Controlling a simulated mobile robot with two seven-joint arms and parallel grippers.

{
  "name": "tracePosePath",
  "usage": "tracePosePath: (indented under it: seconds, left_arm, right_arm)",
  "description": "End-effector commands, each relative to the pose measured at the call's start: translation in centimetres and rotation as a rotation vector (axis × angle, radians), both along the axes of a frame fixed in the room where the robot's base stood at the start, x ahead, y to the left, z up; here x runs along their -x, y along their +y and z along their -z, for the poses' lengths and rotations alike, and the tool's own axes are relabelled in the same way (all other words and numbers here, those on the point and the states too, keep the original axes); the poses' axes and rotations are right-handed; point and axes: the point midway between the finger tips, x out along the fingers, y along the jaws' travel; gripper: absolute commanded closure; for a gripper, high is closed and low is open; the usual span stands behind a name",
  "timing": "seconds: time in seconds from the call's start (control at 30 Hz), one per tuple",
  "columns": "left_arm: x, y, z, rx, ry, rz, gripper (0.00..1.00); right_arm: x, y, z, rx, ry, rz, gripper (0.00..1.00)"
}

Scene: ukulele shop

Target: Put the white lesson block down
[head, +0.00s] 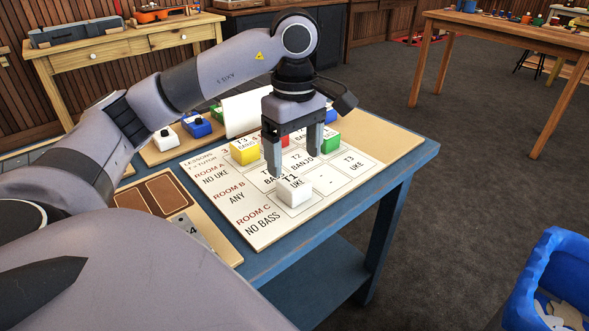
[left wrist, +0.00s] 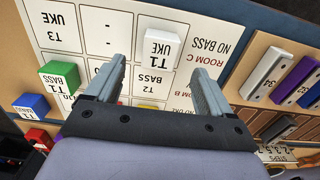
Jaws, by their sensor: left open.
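The white lesson block (head: 294,194), marked "T1 UKE", sits on the lesson board (head: 252,232) in the first cell of the Room C row. It also shows in the left wrist view (left wrist: 160,48), flat on the board just beyond the fingertips. My left gripper (head: 294,160) is open and points down, above and slightly behind the block in the head view. In the left wrist view its two fingers (left wrist: 157,66) are spread wide with nothing held between them. My right gripper is not in view.
On the board stand a yellow block (head: 244,151), a green block (head: 331,143) and a partly hidden red block (head: 284,137). A white card (head: 245,113) stands behind. A brown tray (head: 150,195) lies left. A blue bin (head: 548,285) is at lower right, with open floor between.

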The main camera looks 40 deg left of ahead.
Motion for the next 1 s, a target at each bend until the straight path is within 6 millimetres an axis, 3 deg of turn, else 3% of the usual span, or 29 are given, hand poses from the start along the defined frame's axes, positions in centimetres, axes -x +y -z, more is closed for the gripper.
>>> tracePosePath:
  seconds: [0.1,0.3,1.0]
  left_arm:
    - [0.0,0.0,-2.9,-0.001,-0.004,-0.001,0.17]
    - [0.0,0.0,-5.0,0.000,-0.001,-0.001,0.17]
    - [0.0,0.0,-5.3,0.000,0.000,0.000,0.17]
  right_arm:
    - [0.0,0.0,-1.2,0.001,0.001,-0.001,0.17]
    - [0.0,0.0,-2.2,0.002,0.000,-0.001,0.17]
    - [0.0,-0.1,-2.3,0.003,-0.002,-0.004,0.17]
